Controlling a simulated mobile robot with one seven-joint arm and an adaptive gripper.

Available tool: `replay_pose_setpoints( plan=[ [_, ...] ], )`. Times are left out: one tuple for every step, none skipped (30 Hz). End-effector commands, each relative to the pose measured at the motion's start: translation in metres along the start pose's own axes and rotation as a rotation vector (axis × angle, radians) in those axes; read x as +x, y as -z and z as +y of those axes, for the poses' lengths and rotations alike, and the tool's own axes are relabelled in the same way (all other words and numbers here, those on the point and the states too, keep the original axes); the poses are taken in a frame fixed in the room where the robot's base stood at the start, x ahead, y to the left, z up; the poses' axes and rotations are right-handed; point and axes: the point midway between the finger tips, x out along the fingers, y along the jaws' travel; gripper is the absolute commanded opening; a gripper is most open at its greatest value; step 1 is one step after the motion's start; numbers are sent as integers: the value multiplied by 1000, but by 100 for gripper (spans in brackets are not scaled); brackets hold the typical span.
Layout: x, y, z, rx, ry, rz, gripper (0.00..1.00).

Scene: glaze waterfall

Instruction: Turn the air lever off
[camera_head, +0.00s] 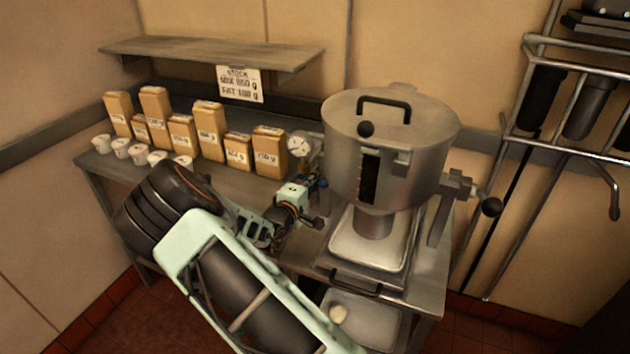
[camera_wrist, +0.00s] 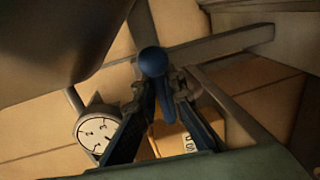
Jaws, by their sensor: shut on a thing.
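The air lever has a round blue knob (camera_wrist: 153,62) and a blue stem, seen in the wrist view between the fingertips. My gripper (camera_wrist: 160,92) is shut on the air lever, one finger on each side of it. In the head view my gripper (camera_head: 314,190) is at the left side of the steel hopper (camera_head: 390,150), below the round pressure gauge (camera_head: 299,145). Only a small bit of blue shows there, so the lever's angle is hard to tell. The gauge also shows in the wrist view (camera_wrist: 97,130), left of the fingers.
Several tan bags (camera_head: 208,132) and white cups (camera_head: 138,154) stand on the metal table (camera_head: 100,175) behind my arm. A wall shelf (camera_head: 215,52) is above them. A tray (camera_head: 368,240) sits under the hopper.

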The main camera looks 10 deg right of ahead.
Motion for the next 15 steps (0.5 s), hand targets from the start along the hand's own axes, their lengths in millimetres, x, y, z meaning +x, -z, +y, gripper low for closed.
replay_pose_setpoints(
  plan=[
    [0, 0, 1, -2, -1, 1, 0],
    [0, 0, 1, -2, -2, 1, 0],
    [0, 0, 1, -2, -2, 1, 0],
    [0, 0, 1, -2, -2, 1, 10],
    [0, 0, 1, -2, -2, 1, 14],
    [0, 0, 1, -2, -2, 1, 18],
    [0, 0, 1, -2, -2, 1, 21],
    [0, 0, 1, -1, -2, 1, 25],
    [0, 0, 1, -1, -2, 1, 27],
    [0, 0, 1, -1, -2, 1, 27],
    [0, 0, 1, -1, -2, 1, 27],
    [0, 0, 1, 0, -1, 0, 27],
    [0, 0, 1, 0, -1, 0, 27],
    [0, 0, 1, 0, -1, 0, 27],
    [0, 0, 1, 0, -1, 0, 27]
  ],
)
